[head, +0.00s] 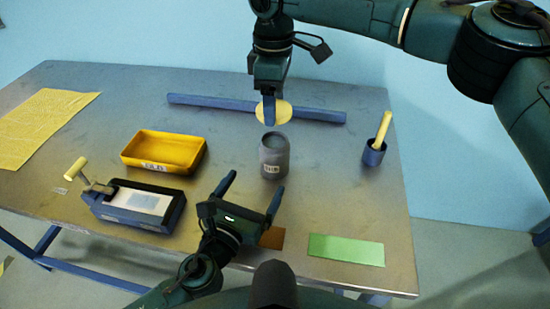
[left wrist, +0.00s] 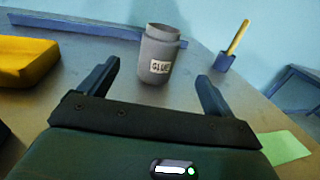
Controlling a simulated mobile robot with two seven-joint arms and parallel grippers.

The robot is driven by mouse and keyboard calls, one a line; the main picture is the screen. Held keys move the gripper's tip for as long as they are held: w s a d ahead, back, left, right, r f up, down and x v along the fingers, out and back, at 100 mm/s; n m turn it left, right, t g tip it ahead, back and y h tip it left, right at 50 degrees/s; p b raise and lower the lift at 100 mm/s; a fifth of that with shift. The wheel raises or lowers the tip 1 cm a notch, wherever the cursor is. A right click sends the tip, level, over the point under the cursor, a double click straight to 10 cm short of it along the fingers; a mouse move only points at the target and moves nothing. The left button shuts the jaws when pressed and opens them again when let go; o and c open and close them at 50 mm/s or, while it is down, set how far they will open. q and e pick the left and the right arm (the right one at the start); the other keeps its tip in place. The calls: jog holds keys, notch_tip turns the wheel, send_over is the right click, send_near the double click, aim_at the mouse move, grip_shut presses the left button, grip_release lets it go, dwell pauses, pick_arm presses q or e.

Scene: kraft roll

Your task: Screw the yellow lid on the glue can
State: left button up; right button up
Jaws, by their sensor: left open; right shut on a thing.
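The grey glue can (head: 273,158) stands upright and open on the table, its label facing my left gripper. It also shows in the left wrist view (left wrist: 158,52). The yellow lid (head: 283,113) is held by my right gripper (head: 269,110), above and behind the can in the head view, apart from it. The lid does not show in the left wrist view. My left gripper (head: 252,192) is open and empty in front of the can, its two fingers (left wrist: 155,85) pointing to either side of it without visible contact.
A yellow tray (head: 128,157) and a dark box device with a handle (head: 120,219) stand left. A blue bar (head: 215,103) lies behind the can. A blue cup with a stick (head: 373,157) stands right. A green piece (head: 346,250) and a brown piece (head: 272,238) lie near the front edge.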

pick_arm(q)
jog(key=x, duration=1.2)
jog(key=c, duration=1.5)
pick_arm(e)
send_over(274, 144)
jog(key=shift+w+f, duration=0.1)
jog(key=shift+f, duration=2.35)
jog(key=shift+d+f, duration=0.1)
jog(key=shift+f, duration=0.8)
jog(key=shift+f, duration=0.55)
